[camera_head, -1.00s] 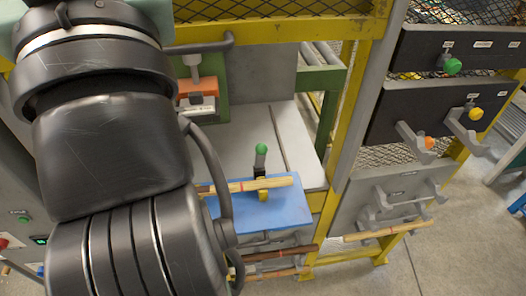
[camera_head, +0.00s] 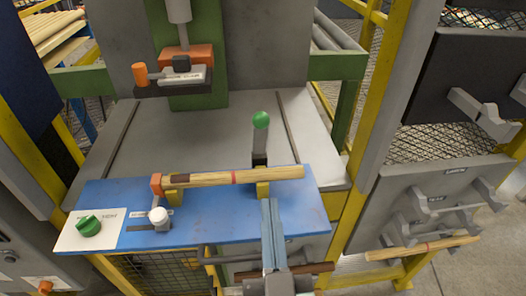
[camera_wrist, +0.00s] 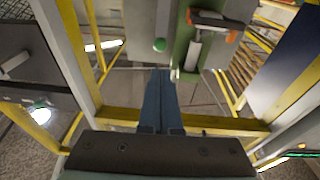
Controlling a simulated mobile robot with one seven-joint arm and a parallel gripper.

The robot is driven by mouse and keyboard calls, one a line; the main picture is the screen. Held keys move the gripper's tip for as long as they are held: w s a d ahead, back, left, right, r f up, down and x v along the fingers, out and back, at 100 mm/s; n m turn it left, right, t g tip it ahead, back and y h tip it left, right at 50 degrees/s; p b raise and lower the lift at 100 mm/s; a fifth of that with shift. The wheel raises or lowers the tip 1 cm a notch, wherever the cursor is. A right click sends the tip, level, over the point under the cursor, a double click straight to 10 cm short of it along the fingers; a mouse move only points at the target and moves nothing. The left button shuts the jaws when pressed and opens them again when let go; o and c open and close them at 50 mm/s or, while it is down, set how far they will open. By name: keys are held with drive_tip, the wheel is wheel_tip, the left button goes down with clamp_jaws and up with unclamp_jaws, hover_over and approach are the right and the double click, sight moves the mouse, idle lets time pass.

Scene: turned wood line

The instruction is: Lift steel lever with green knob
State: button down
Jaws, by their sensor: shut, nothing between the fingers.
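The steel lever (camera_head: 260,143) with its green knob (camera_head: 261,120) stands nearly upright at the back edge of the blue board (camera_head: 215,225). The green knob also shows in the wrist view (camera_wrist: 159,45), just beyond my fingertips. My gripper (camera_head: 269,203) is shut and empty, in front of the lever and on the near side of the wooden spindle in the head view. Its fingers lie together in the wrist view (camera_wrist: 160,72). The fingers appear apart from the lever. The lever's foot is partly hidden behind the spindle.
The turned spindle (camera_head: 245,176) lies across yellow rests, between my gripper and the lever in the head view. An orange-handled clamp (camera_head: 175,75) hangs behind. Grey hooks (camera_head: 430,208) stand right.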

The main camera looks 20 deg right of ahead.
drive_tip(key=p, duration=0.3)
approach(261, 121)
drive_tip(key=x, duration=0.5)
drive_tip(key=shift+f, duration=0.4)
drive_tip(key=shift+p+x, duration=0.35)
drive_tip(key=shift+x, duration=0.5)
drive_tip(key=shift+f, duration=0.15)
drive_tip(key=p, duration=0.1)
drive_tip(key=r+p, duration=0.1)
drive_tip(key=shift+w+d+r+g+p, duration=0.15)
drive_tip(key=shift+w+g+p, duration=0.1)
drive_tip(key=shift+g+p, duration=0.1)
drive_tip(key=p, duration=0.2)
drive_tip(key=shift+w+d+r+g+p, duration=0.1)
drive_tip(key=shift+w+r+g+p, duration=0.2)
drive_tip(key=shift+w+g+p, duration=0.1)
drive_tip(key=shift+w+d+r+g+y+p, duration=0.15)
drive_tip(key=shift+w+g+y+p, duration=0.15)
drive_tip(key=shift+p, duration=0.65)
drive_tip(key=shift+w+p, duration=0.25)
drive_tip(key=shift+p, duration=0.1)
drive_tip(key=shift+f, duration=0.25)
